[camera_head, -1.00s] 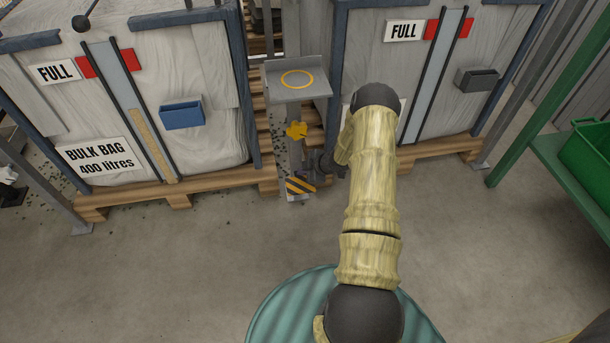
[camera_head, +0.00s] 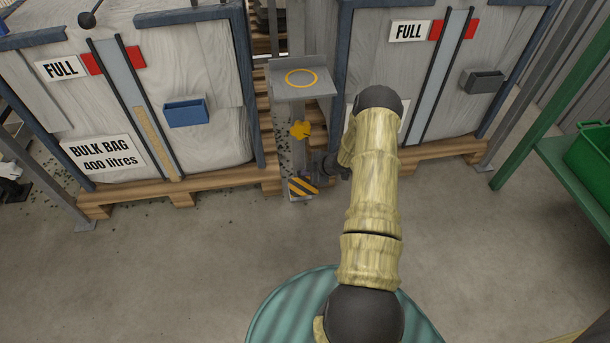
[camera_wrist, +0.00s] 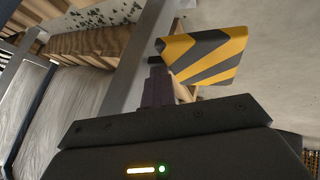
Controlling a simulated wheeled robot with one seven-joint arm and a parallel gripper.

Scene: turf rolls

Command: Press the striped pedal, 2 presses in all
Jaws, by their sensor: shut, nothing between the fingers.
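The striped pedal (camera_head: 303,187), yellow and black, sticks out low at the foot of a grey post between two bulk bags. It also shows close up in the wrist view (camera_wrist: 207,55). My gripper (camera_head: 312,177) is shut and empty, just behind and above the pedal in the head view, partly hidden by my arm. In the wrist view the dark fingers (camera_wrist: 157,82) reach up to the pedal's left edge; I cannot tell whether they touch it. How far the pedal is pressed cannot be told.
The post carries a grey shelf with a yellow ring (camera_head: 301,78) and a yellow fitting (camera_head: 300,130). Bulk bags on pallets stand left (camera_head: 195,95) and right (camera_head: 440,75). A green bench (camera_head: 570,170) is at right. The front floor is clear.

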